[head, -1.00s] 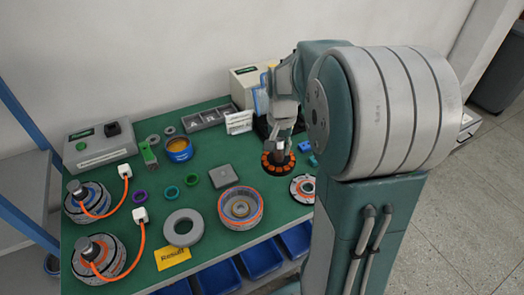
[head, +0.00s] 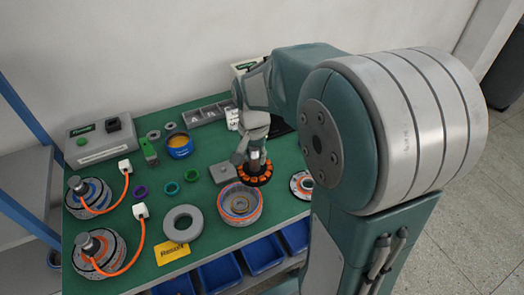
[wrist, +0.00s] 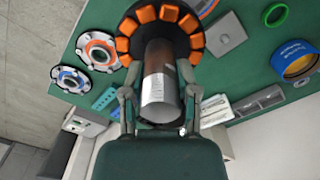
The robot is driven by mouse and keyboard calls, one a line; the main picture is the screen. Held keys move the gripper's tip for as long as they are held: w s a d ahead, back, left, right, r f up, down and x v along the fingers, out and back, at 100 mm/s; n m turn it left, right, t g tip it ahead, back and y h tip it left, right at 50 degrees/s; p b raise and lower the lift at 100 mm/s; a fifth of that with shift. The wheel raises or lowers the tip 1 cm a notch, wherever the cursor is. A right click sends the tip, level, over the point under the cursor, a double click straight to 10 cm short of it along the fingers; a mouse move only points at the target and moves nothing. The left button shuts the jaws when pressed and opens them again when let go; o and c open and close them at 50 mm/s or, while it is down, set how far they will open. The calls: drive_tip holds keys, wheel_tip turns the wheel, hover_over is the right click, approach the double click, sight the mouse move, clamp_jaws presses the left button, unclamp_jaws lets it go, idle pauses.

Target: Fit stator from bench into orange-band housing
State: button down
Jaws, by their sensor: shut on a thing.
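The stator (head: 261,178), a dark ring with orange coils around a grey shaft, is held by my gripper (head: 252,156). It hangs coils-down, right of and behind the housing in the head view; its height above the bench is hard to tell. In the wrist view the stator (wrist: 128,27) is at the top, and the fingers of my gripper (wrist: 159,88) are on both sides of its shaft. The orange-band housing (head: 240,205) stands open at the front middle of the bench with its hollow upward.
A grey block (head: 222,173) lies close left of the stator. A white-grey disc (head: 301,184) lies to its right. A grey ring (head: 182,223) and a yellow card (head: 172,252) lie left of the housing. Blue bins (head: 262,254) hang below the front edge.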

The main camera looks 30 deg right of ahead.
drive_tip(key=a, duration=0.6)
wheel_tip(320, 180, down, 7)
drive_tip(key=shift+s+d, duration=0.2)
drive_tip(key=shift+s, duration=0.15)
idle(0.7)
drive_tip(key=shift+f, duration=0.8)
drive_tip(key=shift+s+f, duration=0.1)
drive_tip(key=shift+f, duration=0.05)
drive_tip(key=shift+f, duration=0.6)
drive_tip(key=shift+f, duration=0.15)
drive_tip(key=shift+f, duration=0.4)
